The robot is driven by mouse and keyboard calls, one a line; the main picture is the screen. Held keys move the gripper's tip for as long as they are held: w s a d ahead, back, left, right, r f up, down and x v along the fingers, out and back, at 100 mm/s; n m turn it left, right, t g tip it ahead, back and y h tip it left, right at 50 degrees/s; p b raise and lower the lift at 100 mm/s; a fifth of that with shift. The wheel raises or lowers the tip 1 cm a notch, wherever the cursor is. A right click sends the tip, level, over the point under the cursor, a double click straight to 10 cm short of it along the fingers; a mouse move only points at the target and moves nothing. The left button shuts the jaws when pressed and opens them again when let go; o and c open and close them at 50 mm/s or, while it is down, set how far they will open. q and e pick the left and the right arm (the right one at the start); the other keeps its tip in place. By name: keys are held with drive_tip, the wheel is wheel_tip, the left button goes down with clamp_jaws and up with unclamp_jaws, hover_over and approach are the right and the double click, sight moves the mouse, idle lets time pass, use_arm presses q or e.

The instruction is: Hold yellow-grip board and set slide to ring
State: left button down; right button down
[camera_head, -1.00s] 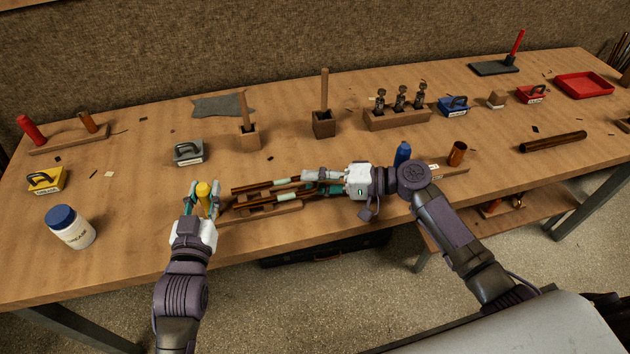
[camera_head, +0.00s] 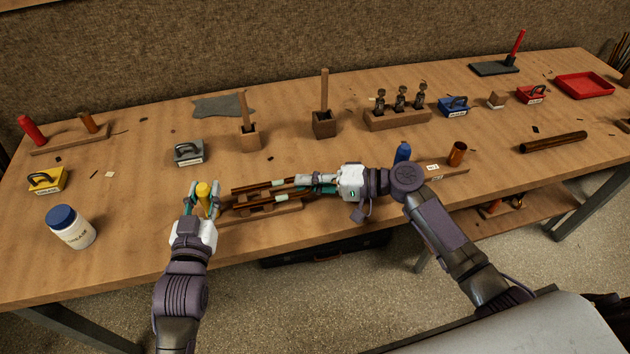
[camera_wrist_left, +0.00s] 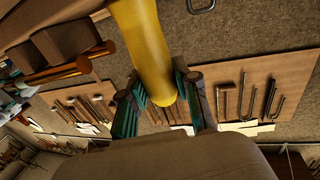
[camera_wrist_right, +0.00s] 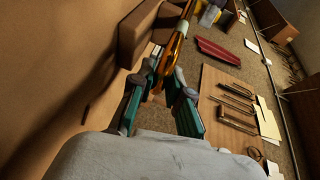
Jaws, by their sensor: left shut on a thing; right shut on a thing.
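The board (camera_head: 236,219) lies near the table's front edge, with a yellow grip (camera_head: 204,192) upright at its left end. My left gripper (camera_head: 204,200) is shut on the yellow grip, which also shows between its fingers in the left wrist view (camera_wrist_left: 148,50). The brass slide (camera_head: 262,199) lies along the board, with pale bands on its tubes. My right gripper (camera_head: 312,185) is shut on the slide near its right end; the right wrist view shows the brass tube (camera_wrist_right: 172,55) between the fingers. The ring cannot be made out.
A board with a blue grip (camera_head: 403,152) and a copper-coloured cylinder (camera_head: 457,153) lies to the right, partly behind my right arm. A white jar with a blue lid (camera_head: 70,228) stands at the left. Wooden holders (camera_head: 324,123) stand behind; the table between is mostly clear.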

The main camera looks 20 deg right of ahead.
drive_tip(key=shift+a+f, duration=0.3)
drive_tip(key=shift+a, duration=0.4)
drive_tip(key=c, duration=1.3)
unclamp_jaws()
drive_tip(key=shift+c, duration=0.2)
drive_tip(key=shift+o, duration=0.8)
drive_tip(key=shift+r, duration=0.15)
drive_tip(key=shift+d, duration=0.1)
